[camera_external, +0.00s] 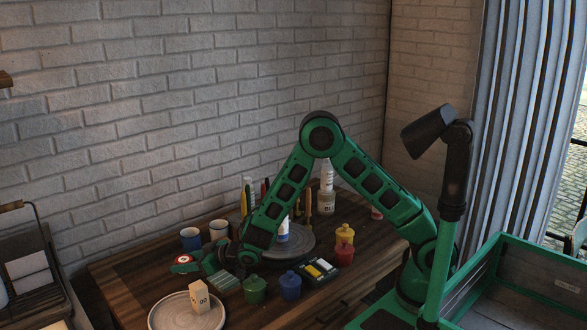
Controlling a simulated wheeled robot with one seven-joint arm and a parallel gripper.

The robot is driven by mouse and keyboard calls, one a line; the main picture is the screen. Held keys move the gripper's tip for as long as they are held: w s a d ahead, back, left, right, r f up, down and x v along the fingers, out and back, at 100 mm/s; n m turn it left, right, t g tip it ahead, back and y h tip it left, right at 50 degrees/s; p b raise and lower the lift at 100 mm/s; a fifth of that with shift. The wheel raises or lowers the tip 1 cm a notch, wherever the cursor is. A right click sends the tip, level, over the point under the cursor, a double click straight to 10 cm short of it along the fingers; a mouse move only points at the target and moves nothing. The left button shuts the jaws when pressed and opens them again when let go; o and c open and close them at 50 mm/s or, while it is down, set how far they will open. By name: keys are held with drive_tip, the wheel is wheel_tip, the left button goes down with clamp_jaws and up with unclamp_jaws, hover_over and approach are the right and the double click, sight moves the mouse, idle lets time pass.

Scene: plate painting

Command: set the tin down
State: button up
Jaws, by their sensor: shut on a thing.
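My gripper (193,265) is at the left end of my green arm, low over the left part of the wooden table. It is shut on a small round red and white thing, which looks like the tin (182,260). The fingers hide part of it.
A beige block (200,297) stands on the plate. A green pot (254,290), a blue pot (291,286) and a paint box (318,270) line the front. A blue mug (191,239) and a white mug (219,230) stand behind. A grey turntable (300,241) holds a bottle.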

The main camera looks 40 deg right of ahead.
sight(186, 259)
drive_tip(key=shift+f, duration=0.65)
drive_tip(key=o, duration=1.2)
drive_tip(key=shift+o, duration=0.2)
drive_tip(key=shift+r, duration=0.15)
drive_tip(key=shift+r, duration=0.35)
drive_tip(key=shift+s+d+r, duration=0.4)
drive_tip(key=shift+s+r, duration=0.25)
drive_tip(key=shift+s+d+r, duration=0.4)
drive_tip(key=shift+s+r, duration=0.2)
drive_tip(key=shift+r, duration=2.95)
drive_tip(key=shift+w, duration=0.1)
